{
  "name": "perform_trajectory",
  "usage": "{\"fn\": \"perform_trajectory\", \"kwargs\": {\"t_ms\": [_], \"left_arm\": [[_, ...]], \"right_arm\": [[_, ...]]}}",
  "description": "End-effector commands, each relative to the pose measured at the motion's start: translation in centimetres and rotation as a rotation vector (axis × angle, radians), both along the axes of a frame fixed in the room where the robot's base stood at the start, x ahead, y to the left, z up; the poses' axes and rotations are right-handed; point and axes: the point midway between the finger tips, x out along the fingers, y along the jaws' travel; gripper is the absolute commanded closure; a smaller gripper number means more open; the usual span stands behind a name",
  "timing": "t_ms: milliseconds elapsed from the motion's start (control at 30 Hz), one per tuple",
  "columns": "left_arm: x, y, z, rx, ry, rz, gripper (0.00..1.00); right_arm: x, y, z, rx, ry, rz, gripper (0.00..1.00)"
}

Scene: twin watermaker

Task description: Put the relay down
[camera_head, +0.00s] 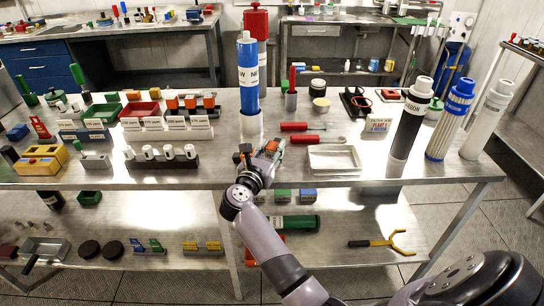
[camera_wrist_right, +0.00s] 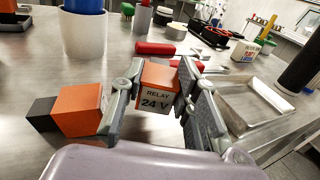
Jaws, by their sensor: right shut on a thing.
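My right gripper (camera_head: 268,152) is over the middle of the steel table, near its front. It is shut on an orange relay (camera_wrist_right: 158,88) with a white label reading "RELAY 24 V". The relay sits between both fingers in the right wrist view. I cannot tell whether its underside touches the table. A second orange block with a dark end (camera_wrist_right: 78,110) lies on the table just left of the fingers. My left gripper is not in view.
A shallow metal tray (camera_head: 334,170) lies right of the gripper. Red-handled tools (camera_head: 294,127) lie behind it. A white cup (camera_wrist_right: 84,36) holding a blue cylinder stands behind left. Some bare tabletop surrounds the gripper.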

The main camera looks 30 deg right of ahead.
Motion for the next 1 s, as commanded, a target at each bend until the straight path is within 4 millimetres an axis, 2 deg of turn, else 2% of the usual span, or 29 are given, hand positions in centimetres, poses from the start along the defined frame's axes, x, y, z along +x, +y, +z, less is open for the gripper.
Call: {"fn": "perform_trajectory", "kwargs": {"t_ms": [100, 200, 567, 600, 700, 1000], "left_arm": [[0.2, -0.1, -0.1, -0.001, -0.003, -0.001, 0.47], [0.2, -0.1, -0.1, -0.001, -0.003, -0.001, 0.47], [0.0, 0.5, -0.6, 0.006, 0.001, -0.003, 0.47], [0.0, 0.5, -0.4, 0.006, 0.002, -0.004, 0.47], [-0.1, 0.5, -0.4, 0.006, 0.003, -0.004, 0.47], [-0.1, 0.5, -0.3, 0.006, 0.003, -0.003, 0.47]], "right_arm": [[0.0, -0.1, -1.9, -0.003, 0.004, -0.001, 1.00], [0.0, 0.0, -2.6, -0.003, 0.002, 0.000, 1.00], [0.0, 0.0, -3.0, 0.000, 0.000, 0.000, 1.00], [0.0, 0.0, -2.9, -0.001, 0.001, -0.001, 0.69], [0.0, 0.0, -2.9, -0.001, 0.001, -0.001, 0.62], [0.0, 0.0, -2.8, -0.001, 0.001, 0.000, 0.62]]}}
